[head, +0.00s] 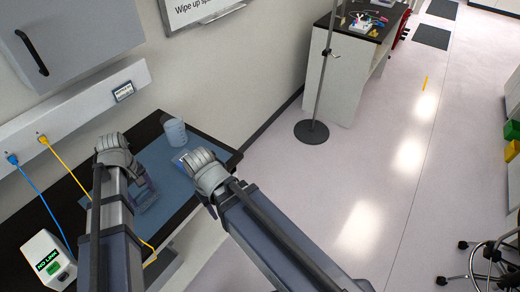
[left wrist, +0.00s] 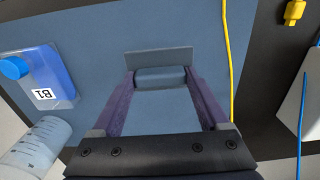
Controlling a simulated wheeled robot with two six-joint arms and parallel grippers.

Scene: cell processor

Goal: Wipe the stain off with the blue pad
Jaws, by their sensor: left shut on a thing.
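The blue pad (left wrist: 158,57) is a flat grey-blue plate with a rounded grip bar (left wrist: 160,77). My left gripper (left wrist: 160,80) is shut on the bar, one purple finger at each end. In the head view my left gripper (head: 142,192) is low over the blue mat (head: 180,192), where the pad is hard to make out. I cannot tell whether the pad touches the mat. No stain shows in either view. My right wrist (head: 206,172) is over the right part of the mat, and its fingers are hidden.
A clear beaker (head: 174,131) stands at the back of the mat. A yellow cable (left wrist: 226,60) runs beside my left gripper. A white device (head: 47,258) sits on the dark bench at left.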

